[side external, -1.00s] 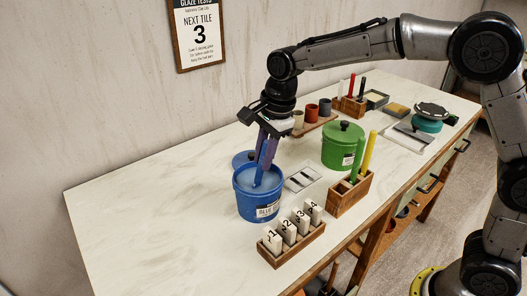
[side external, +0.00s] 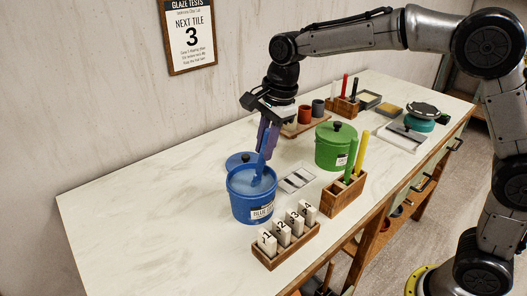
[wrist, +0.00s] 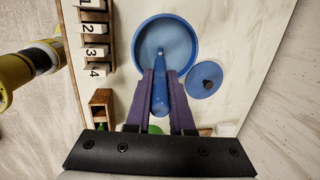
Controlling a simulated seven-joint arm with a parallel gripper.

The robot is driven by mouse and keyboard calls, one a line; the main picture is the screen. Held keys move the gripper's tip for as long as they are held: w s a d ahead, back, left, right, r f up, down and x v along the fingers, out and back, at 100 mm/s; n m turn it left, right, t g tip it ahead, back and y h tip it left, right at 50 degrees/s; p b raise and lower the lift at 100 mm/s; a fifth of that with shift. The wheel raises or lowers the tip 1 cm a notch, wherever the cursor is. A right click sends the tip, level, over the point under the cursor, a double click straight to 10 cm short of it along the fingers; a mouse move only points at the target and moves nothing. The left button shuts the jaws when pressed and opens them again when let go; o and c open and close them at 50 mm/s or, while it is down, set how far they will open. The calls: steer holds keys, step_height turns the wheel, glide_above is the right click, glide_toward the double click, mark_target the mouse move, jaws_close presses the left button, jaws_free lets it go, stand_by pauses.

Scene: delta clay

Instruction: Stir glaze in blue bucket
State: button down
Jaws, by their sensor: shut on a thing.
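The blue bucket (side external: 253,206) stands open on the table, with pale blue glaze (side external: 245,184) inside; it also shows in the wrist view (wrist: 139,48). My gripper (side external: 266,152) is above the bucket, its purple fingers pointing down. It is shut on a blue stirring stick (wrist: 160,95), whose lower end dips into the glaze near the middle of the bucket in the wrist view. The submerged tip is hidden. The bucket's blue lid (wrist: 204,84) lies on the table beside it, partly hidden behind the bucket in the side view.
A wooden rack of numbered tiles (side external: 285,243) stands in front of the bucket. A wooden holder (side external: 343,197) with green and yellow sticks is to its right. A lidded green bucket (side external: 335,152) stands behind that. The table's left end is bare.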

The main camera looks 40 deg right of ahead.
steer(key=shift+s+d+r, duration=0.1)
steer(key=shift+s+r, duration=0.1)
steer(key=shift+r, duration=1)
steer(key=shift+s+d+r, duration=0.15)
steer(key=shift+s+r, duration=0.1)
steer(key=shift+r, duration=0.95)
steer(key=shift+s+d+r, duration=0.1)
steer(key=shift+s+r, duration=0.1)
steer(key=shift+r, duration=1)
steer(key=shift+r, duration=2)
